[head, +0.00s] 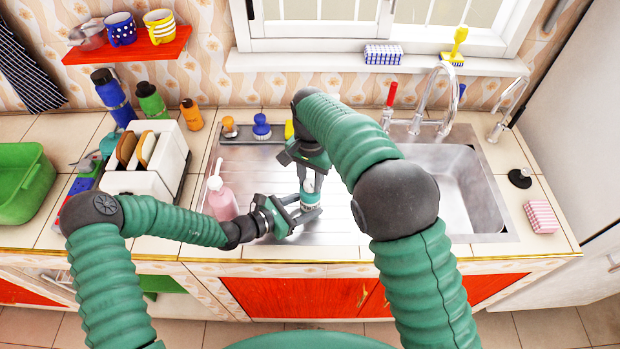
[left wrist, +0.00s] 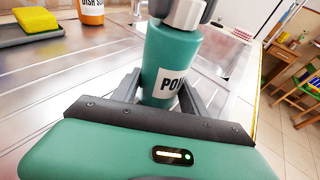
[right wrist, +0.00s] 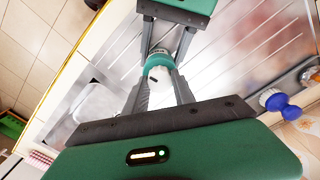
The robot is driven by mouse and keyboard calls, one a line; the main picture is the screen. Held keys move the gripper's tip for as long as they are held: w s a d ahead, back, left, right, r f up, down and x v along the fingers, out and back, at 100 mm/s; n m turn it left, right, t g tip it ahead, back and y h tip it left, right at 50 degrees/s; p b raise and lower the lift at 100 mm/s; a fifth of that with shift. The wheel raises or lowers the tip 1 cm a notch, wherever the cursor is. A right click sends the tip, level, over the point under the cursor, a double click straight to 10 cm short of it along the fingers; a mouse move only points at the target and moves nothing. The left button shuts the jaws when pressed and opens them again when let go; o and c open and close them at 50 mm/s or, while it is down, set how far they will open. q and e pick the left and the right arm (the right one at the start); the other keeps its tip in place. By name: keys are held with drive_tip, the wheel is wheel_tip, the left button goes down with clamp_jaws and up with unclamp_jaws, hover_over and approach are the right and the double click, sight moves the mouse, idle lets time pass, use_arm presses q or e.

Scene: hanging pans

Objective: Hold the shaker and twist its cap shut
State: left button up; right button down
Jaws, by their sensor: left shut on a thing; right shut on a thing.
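The shaker (head: 311,199) is a green cylinder with a white cap, upright over the metal drainboard. Its green body with a "PO…" label shows in the left wrist view (left wrist: 168,62), where the rest of the word is hidden. My left gripper (head: 304,212) is shut on the body from the left. My right gripper (head: 309,178) points down from above and is shut on the white cap (left wrist: 184,13). In the right wrist view the shaker's top (right wrist: 157,61) shows between the fingers of both grippers. Whether the base touches the drainboard cannot be told.
A pink pump bottle (head: 220,196) stands just left of my left gripper. A white toaster (head: 146,165) is further left. The sink basin (head: 452,190) and tap (head: 440,90) lie right of my right arm. Brushes (head: 262,128) stand behind. The front drainboard is mostly clear.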

sight(309, 181)
drive_tip(key=shift+a+m, duration=0.1)
drive_tip(key=shift+m, duration=1.1)
drive_tip(key=c, duration=1)
unclamp_jaws()
drive_tip(key=shift+c, duration=0.2)
wheel_tip(309, 181, up, 12)
use_arm(q)
drive_tip(key=o, duration=1.5)
use_arm(e)
drive_tip(key=shift+w, duration=0.1)
